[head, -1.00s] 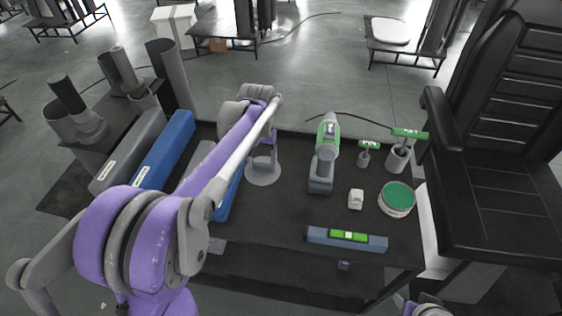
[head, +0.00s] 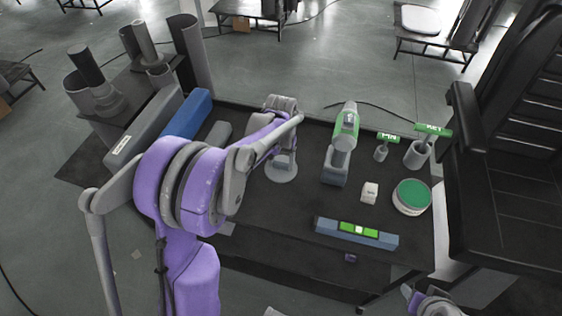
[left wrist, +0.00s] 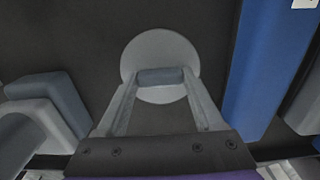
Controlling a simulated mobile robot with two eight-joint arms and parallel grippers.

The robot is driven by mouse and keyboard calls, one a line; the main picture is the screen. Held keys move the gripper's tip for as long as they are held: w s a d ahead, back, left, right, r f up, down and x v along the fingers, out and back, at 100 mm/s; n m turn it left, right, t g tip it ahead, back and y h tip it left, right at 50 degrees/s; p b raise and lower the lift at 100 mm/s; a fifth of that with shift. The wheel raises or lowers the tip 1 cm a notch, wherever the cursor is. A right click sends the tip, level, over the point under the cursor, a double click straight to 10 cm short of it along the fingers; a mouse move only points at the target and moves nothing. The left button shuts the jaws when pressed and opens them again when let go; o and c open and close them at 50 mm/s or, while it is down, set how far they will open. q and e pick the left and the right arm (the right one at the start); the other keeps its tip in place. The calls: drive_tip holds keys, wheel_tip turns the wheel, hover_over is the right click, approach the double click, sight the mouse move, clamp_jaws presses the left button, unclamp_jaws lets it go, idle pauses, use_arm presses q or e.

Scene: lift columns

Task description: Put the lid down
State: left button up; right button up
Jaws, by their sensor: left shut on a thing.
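The lid (head: 281,174) is a pale grey disc with a grey grip on top, over the dark table (head: 290,212) left of the drill. My left gripper (head: 283,160) points down at its middle. In the left wrist view the lid (left wrist: 160,51) lies flat beyond my fingers, and both fingertips (left wrist: 160,78) are shut on its grip. The lid looks level. I cannot tell whether its underside touches the table. Of my right arm only a part shows at the bottom right of the head view; its fingers are not visible.
A green and grey drill (head: 342,145) stands right of the lid. Further right are a small white block (head: 369,192), a green-topped tin (head: 411,195) and green-handled tools (head: 420,150). A level (head: 357,233) lies in front. A blue box (head: 186,113) lies left.

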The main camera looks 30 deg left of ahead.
sight(281, 164)
use_arm(q)
drive_tip(key=shift+f, duration=0.1)
drive_tip(key=shift+f, duration=0.15)
drive_tip(key=o, duration=1.4)
drive_tip(key=shift+c, duration=0.2)
wheel_tip(281, 164, up, 12)
drive_tip(key=s+d+f+m+t, duration=0.1)
drive_tip(key=s+d, duration=0.4)
drive_tip(key=s, duration=0.5)
drive_tip(key=s+d+f+m+t, duration=0.1)
drive_tip(key=s+d+t, duration=0.3)
drive_tip(key=s, duration=0.6)
drive_tip(key=shift+s+d+f+m+t+p, duration=0.3)
drive_tip(key=shift+s+d+f+p, duration=0.1)
drive_tip(key=shift+d+f, duration=0.4)
drive_tip(key=shift+a, duration=0.15)
